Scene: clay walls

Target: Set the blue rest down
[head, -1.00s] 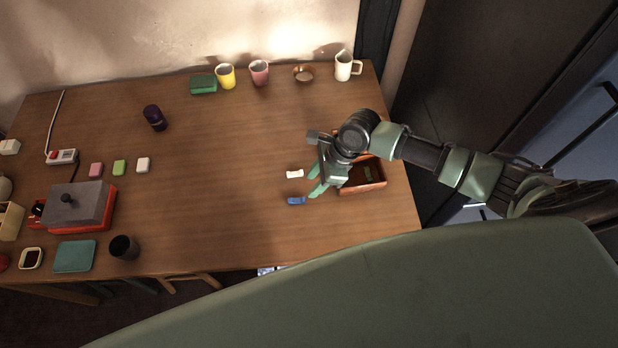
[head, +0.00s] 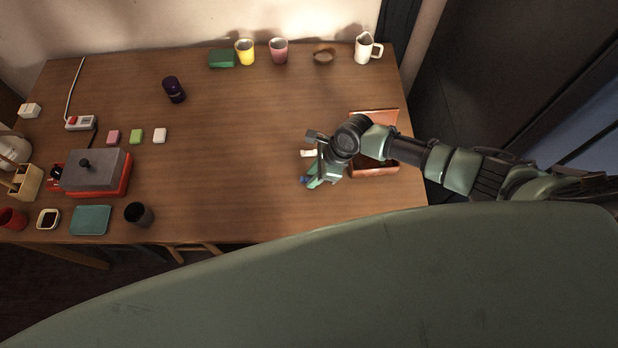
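The blue rest (head: 304,181) is a small blue piece on the right part of the wooden table, partly covered by my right gripper. My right gripper (head: 311,182) points down at it, with its pale green fingers against or right beside the rest. I cannot tell whether the fingers are closed on it, or whether the rest touches the table. A white rest (head: 307,153) lies just behind it on the table. My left gripper is not in view.
An open reddish-brown box (head: 375,172) stands right of the gripper, partly behind my arm. Cups, a bowl (head: 323,54) and a white mug (head: 366,48) line the back edge. The table's middle is clear. A red-and-grey device (head: 95,172) stands at left.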

